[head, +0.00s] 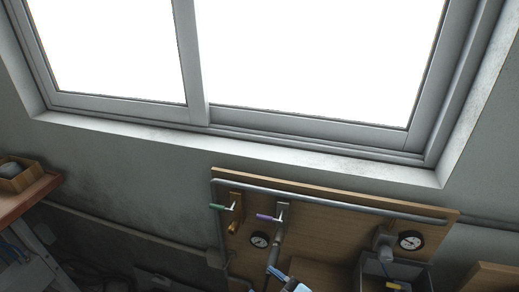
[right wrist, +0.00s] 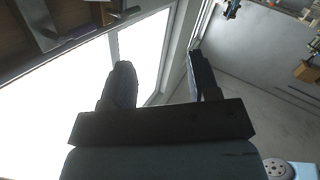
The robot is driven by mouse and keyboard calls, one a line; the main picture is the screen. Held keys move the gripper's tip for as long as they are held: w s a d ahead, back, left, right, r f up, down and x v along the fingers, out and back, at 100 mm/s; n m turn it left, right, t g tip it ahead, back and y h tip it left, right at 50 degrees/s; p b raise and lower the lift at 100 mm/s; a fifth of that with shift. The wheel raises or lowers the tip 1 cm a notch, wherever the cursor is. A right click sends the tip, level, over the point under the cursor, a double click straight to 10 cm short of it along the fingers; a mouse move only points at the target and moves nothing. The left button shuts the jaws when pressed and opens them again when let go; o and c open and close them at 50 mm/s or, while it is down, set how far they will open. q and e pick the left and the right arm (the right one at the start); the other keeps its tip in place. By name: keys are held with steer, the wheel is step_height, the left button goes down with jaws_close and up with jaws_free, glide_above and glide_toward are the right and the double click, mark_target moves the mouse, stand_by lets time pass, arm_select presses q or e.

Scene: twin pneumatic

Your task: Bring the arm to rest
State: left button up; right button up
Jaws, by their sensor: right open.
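My right gripper (right wrist: 160,85) shows in the right wrist view, with its two dark fingers apart and nothing between them. Behind the fingers are the bright window and a grey wall, so it is clear of the board. My left gripper is not in view.
A wooden board (head: 325,240) with grey pipes, green-handled (head: 217,206) and purple-handled (head: 265,218) valves, and gauges (head: 411,240) is below the window (head: 310,60). A wooden tray (head: 22,178) stands on a shelf at left. A grey box (head: 372,278) is at lower right.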

steer(key=s+d+f+m+h+p, duration=0.1)
steer(key=s+d+f+m+h, duration=0.3)
steer(key=d+f, duration=0.3)
steer(key=s+d+f+m+g+h+p, duration=0.1)
steer(key=s+d+f+m+h, duration=0.3)
steer(key=s+d+f, duration=0.3)
steer(key=d+m, duration=0.1)
steer(key=d, duration=0.3)
steer(key=shift+m+h, duration=0.4)
steer(key=shift+r, duration=0.1)
